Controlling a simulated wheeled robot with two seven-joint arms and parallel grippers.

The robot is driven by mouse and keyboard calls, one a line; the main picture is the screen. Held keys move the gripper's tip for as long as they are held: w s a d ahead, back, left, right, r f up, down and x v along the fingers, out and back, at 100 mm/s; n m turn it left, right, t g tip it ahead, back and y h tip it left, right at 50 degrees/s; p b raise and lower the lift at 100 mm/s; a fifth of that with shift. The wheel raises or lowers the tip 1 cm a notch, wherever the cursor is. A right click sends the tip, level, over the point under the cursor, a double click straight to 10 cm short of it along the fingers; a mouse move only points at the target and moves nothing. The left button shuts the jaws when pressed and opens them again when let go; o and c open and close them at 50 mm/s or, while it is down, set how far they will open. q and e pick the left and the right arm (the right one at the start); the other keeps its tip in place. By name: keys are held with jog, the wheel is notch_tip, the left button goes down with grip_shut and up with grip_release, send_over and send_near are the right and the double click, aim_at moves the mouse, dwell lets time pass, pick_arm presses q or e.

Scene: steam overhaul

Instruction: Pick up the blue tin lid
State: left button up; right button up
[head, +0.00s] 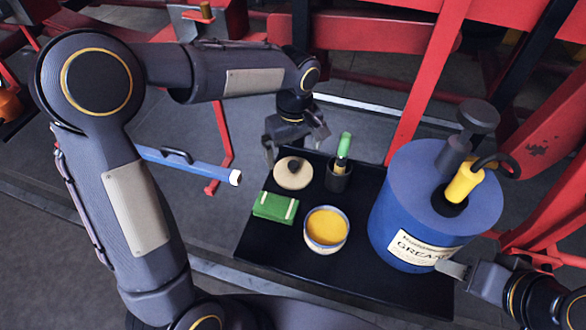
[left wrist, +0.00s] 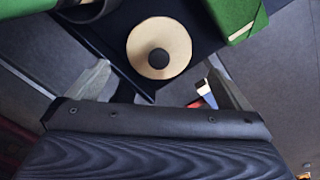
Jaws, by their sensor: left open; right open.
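A round cream lid (head: 288,181) with a dark knob lies flat at the far left of the black tray (head: 350,274). It also shows in the left wrist view (left wrist: 143,38), centred ahead of the jaws. A small open tin (head: 325,249) with a blue and white wall and yellow contents stands uncovered nearer me. My left gripper (head: 296,143) is open and empty, just behind and above the lid. Its fingers (left wrist: 158,78) are spread to either side in the left wrist view, not touching the lid. My right gripper (head: 455,269) is open beside the large drum, partly out of frame.
A green box (head: 272,207) lies near the lid. A dark cup (head: 338,181) holding a green-handled tool (head: 343,148) stands close to its right. A large blue grease drum (head: 398,205) fills the tray's right side. Red frame bars (head: 430,80) rise behind. A blue tube (head: 200,170) is at left.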

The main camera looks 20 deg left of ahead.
aim_at(294, 163)
pick_arm(q)
jog(key=f, duration=0.4)
jog(key=f+p, duration=0.1)
jog(key=f, duration=0.1)
jog(key=shift+w+a+f, duration=0.15)
jog(key=shift+w+f, duration=0.1)
jog(key=shift+f, duration=0.15)
jog(key=c, duration=0.7)
jog(key=shift+c, duration=0.2)
jog(key=shift+r, duration=0.15)
